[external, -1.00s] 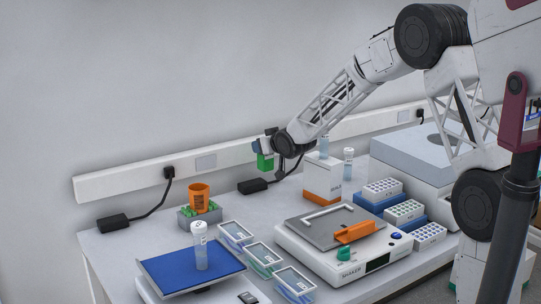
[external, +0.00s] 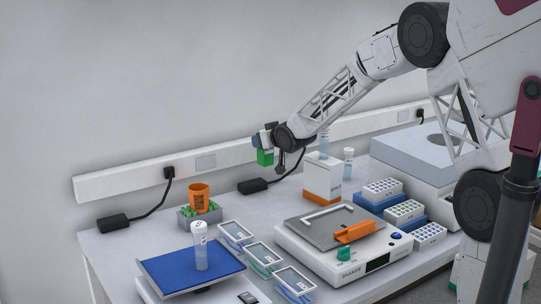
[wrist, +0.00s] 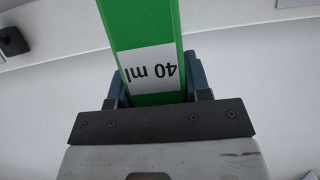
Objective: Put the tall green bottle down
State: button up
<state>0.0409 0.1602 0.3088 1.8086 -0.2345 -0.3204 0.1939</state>
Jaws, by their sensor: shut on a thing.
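The tall green bottle (external: 265,158) is held in my gripper (external: 263,147), up in the air above the back of the bench. In the wrist view the green bottle (wrist: 146,27) stands between the blue fingers of my gripper (wrist: 155,88). A white label reading "40 ml" faces the camera. The jaws are shut on the bottle. In the external view only a short green part of it shows, and the gripper hides the rest.
An orange cup (external: 199,198) sits in a grey holder at the back left. A clear tube (external: 200,247) stands on a blue-topped plate (external: 168,270). A shaker (external: 340,262), a white-and-orange box (external: 322,178) and tube racks (external: 383,190) fill the right. Bare bench shows around a black adapter (external: 252,186).

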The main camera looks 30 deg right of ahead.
jog(key=r, duration=0.1)
jog(key=a+r, duration=0.1)
jog(key=r, duration=0.1)
jog(key=shift+r, duration=0.3)
jog(key=s+a+n+g+y, duration=0.1)
jog(key=a+n+y, duration=0.35)
jog(key=a, duration=2.05)
jog(key=s+a+n+g+y, duration=0.15)
jog(key=s+a, duration=0.25)
jog(key=a, duration=0.6)
jog(key=s+a+n+g+y, duration=0.15)
jog(key=s+a, duration=0.25)
jog(key=a, duration=0.5)
jog(key=s+a+n+y, duration=0.1)
jog(key=s+a+y, duration=0.15)
jog(key=a, duration=0.75)
jog(key=shift+h, duration=0.4)
jog(key=shift+s+d+f, duration=0.1)
jog(key=shift+s+f, duration=0.1)
jog(key=shift+f, duration=1.1)
jog(key=shift+s+d+f, duration=0.1)
jog(key=shift+s+f, duration=0.05)
jog(key=shift+f, duration=1.15)
notch_tip(320, 180, down, 6)
jog(key=shift+f, duration=0.15)
jog(key=shift+f, duration=1.85)
jog(key=shift+f, duration=0.1)
